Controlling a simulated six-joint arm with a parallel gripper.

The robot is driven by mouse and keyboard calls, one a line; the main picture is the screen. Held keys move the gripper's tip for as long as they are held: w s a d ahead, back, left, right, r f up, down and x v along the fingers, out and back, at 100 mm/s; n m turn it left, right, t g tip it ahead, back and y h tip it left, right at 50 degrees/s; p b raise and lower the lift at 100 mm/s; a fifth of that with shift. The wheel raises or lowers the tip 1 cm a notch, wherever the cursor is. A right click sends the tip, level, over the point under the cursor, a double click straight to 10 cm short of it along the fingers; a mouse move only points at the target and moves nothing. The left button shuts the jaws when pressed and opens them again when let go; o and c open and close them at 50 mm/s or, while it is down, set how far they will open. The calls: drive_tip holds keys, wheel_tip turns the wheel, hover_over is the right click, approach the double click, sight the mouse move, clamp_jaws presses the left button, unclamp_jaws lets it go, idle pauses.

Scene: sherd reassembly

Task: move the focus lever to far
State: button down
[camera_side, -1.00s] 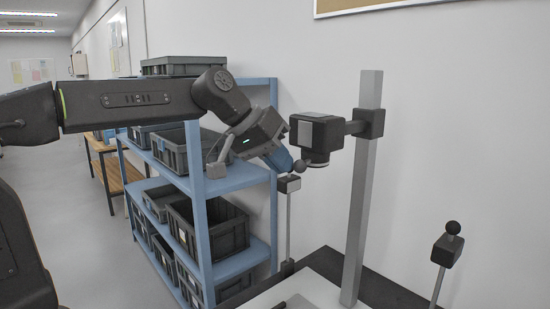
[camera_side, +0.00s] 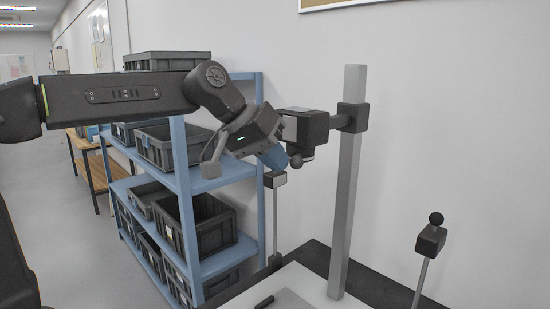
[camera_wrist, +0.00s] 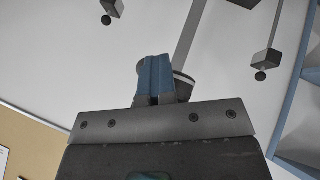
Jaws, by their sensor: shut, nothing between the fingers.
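The camera head (camera_side: 308,128) is clamped to a grey column (camera_side: 348,180). A dark ball knob (camera_side: 296,161), apparently the focus lever's end, shows under the head's near side in the side view. My gripper (camera_side: 275,157) has its blue fingers shut and empty, just left of the knob. Whether they touch it I cannot tell. In the wrist view my shut gripper (camera_wrist: 155,70) covers most of what lies behind it. A dark round part (camera_wrist: 183,86) shows at its right, and I cannot tell whether it is knob or lens. Any far mark is not visible.
A lamp on a stalk (camera_side: 276,180) stands close below my gripper, and another lamp (camera_side: 430,240) stands at the right. A pale base board (camera_side: 295,298) lies below. A blue shelf (camera_side: 190,190) with dark bins is behind my arm.

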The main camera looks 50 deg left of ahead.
drive_tip(key=shift+w, duration=0.1)
drive_tip(key=s+a+f+v, duration=0.1)
drive_tip(key=s+f+v, duration=0.1)
drive_tip(key=v, duration=0.9)
drive_tip(key=s+f+m+y, duration=0.1)
drive_tip(key=s+f, duration=0.5)
drive_tip(key=f, duration=0.5)
drive_tip(key=s+f+m+g+y, duration=0.1)
drive_tip(key=s+f+m+y, duration=0.1)
drive_tip(key=s+f, duration=0.4)
wheel_tip(320, 180, down, 5)
drive_tip(key=shift+s+r+g+y, duration=0.1)
drive_tip(key=shift+s+g+y, duration=0.05)
drive_tip(key=shift+g+y, duration=0.15)
idle(2.0)
